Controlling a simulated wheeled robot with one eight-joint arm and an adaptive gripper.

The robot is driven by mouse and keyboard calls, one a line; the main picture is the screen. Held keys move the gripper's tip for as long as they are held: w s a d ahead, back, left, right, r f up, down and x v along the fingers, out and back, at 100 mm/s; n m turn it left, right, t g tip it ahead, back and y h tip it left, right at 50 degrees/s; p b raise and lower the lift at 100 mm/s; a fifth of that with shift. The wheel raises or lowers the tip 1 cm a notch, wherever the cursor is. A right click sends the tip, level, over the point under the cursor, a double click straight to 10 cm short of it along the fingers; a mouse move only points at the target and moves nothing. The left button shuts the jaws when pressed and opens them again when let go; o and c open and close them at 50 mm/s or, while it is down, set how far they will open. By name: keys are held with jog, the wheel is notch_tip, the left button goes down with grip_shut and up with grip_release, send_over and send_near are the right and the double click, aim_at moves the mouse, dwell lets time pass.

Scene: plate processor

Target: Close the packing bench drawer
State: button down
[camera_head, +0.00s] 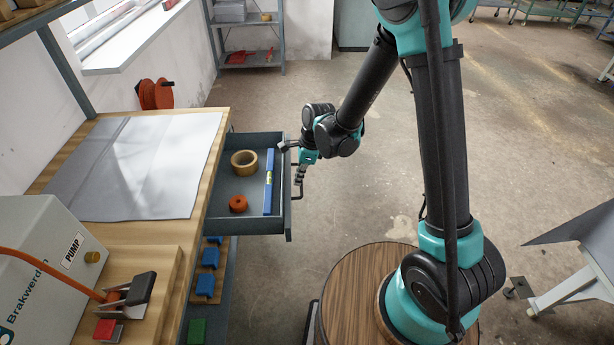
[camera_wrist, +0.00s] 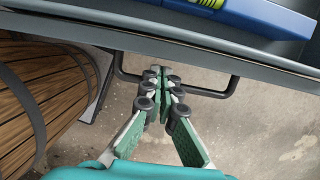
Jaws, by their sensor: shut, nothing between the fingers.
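The grey packing bench drawer (camera_head: 245,222) stands open, sticking out to the right from the wooden bench (camera_head: 190,215). Its black bar handle (camera_wrist: 205,93) is on the drawer front in the wrist view. My gripper (camera_wrist: 165,88) is shut and empty, with its fingertips close to the drawer front and overlapping the middle of the handle bar. I cannot tell whether they touch it. In the head view my gripper (camera_head: 300,162) is at the outer right side of the drawer; its fingers are small and hard to make out there.
The drawer holds a tape roll (camera_head: 244,162), an orange ring (camera_head: 238,204) and a blue spirit level (camera_head: 268,184). A pump (camera_head: 45,270) and a grey sheet (camera_head: 140,165) are on the bench.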

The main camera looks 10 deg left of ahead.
jog(key=shift+a, duration=0.25)
jog(key=shift+s, duration=0.1)
send_over(228, 192)
jog(key=d, duration=0.1)
jog(key=shift+d, duration=0.1)
dwell(0.5)
